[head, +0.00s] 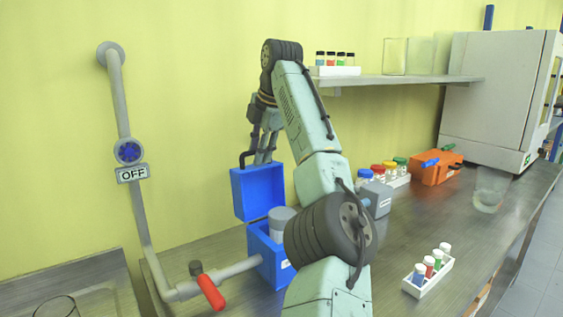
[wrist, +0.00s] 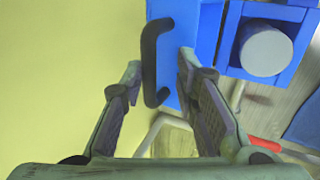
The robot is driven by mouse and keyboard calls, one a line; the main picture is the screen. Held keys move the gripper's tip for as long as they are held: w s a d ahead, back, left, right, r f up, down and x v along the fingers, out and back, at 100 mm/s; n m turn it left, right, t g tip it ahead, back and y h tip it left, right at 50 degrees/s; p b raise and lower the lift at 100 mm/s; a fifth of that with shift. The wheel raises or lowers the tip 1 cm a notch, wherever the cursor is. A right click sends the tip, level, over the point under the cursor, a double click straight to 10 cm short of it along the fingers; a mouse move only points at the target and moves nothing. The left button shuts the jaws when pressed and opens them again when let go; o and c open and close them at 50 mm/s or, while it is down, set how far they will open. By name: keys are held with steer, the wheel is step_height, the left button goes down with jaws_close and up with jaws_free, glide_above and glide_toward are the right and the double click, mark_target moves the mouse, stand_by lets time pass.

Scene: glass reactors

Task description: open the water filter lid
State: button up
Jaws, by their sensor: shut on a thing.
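The water filter is a blue box (head: 262,256) on the bench with a pale grey cylinder (head: 282,222) showing inside; the cylinder also shows in the wrist view (wrist: 266,52). Its blue lid (head: 256,192) is raised and stands roughly upright at the box's wall side, so the box is open. A black handle (wrist: 153,62) sticks out from the lid. My gripper (head: 259,160) is above the lid, its fingers (wrist: 161,72) on either side of the handle, shut on it. My arm hides part of the box's right side.
A grey pipe (head: 215,278) with a red-handled valve (head: 210,291) joins the box at left. Right of my arm are bottles (head: 383,174), an orange toolbox (head: 435,168), a vial rack (head: 428,276) and a glass beaker (head: 490,190). A shelf (head: 410,80) hangs above.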

steer(key=shift+s+d+f, duration=0.55)
steer(key=shift+s, duration=0.15)
steer(key=s+d, duration=0.4)
steer(key=s, duration=0.2)
steer(key=shift+s+d+r, duration=0.2)
steer(key=shift+s+d, duration=0.05)
